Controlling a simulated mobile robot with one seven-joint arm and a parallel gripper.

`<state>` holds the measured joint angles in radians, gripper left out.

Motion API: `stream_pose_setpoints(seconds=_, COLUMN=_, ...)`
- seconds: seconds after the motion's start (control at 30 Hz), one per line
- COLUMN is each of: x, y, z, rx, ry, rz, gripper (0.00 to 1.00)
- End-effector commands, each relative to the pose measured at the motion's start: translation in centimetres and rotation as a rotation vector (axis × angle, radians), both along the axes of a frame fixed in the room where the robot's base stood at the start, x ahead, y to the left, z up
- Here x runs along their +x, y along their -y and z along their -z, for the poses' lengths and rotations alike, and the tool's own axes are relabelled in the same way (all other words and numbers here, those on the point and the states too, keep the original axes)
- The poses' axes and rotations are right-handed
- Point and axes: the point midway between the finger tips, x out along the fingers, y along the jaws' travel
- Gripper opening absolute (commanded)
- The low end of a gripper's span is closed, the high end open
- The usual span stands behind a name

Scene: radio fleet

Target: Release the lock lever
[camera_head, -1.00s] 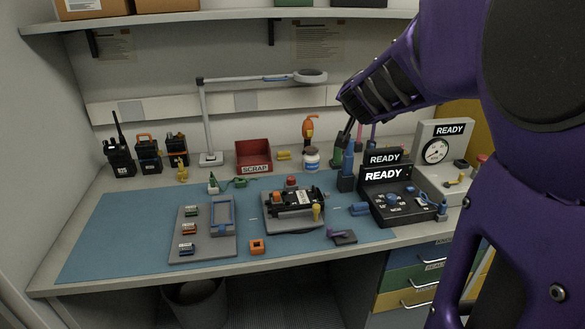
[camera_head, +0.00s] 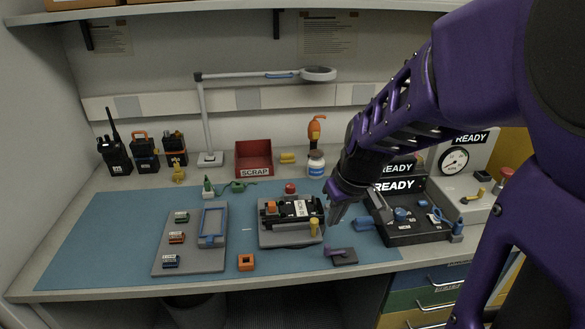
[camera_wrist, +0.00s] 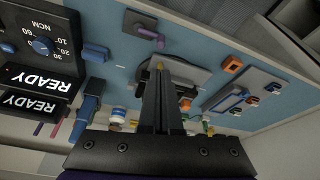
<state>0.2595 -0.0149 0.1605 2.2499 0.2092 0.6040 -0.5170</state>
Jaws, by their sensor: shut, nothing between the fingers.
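A radio-like black unit (camera_head: 290,210) with a white label sits on a grey fixture plate (camera_head: 283,240) at the middle of the blue mat. I cannot tell which part is the lock lever. My gripper (camera_head: 337,218) is shut and empty, just right of the fixture. In the wrist view its fingers (camera_wrist: 159,72) hide part of the fixture.
An orange square (camera_head: 246,262) and a grey tray (camera_head: 190,258) lie left. The red scrap bin (camera_head: 253,157) is behind.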

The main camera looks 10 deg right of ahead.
Motion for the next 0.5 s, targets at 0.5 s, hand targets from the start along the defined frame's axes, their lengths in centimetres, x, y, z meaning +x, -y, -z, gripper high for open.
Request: stream_pose_setpoints(seconds=0.5, x=1.1, y=-0.3, z=3.4, rx=0.002, ry=-0.002, rz=0.001, gripper=0.00)
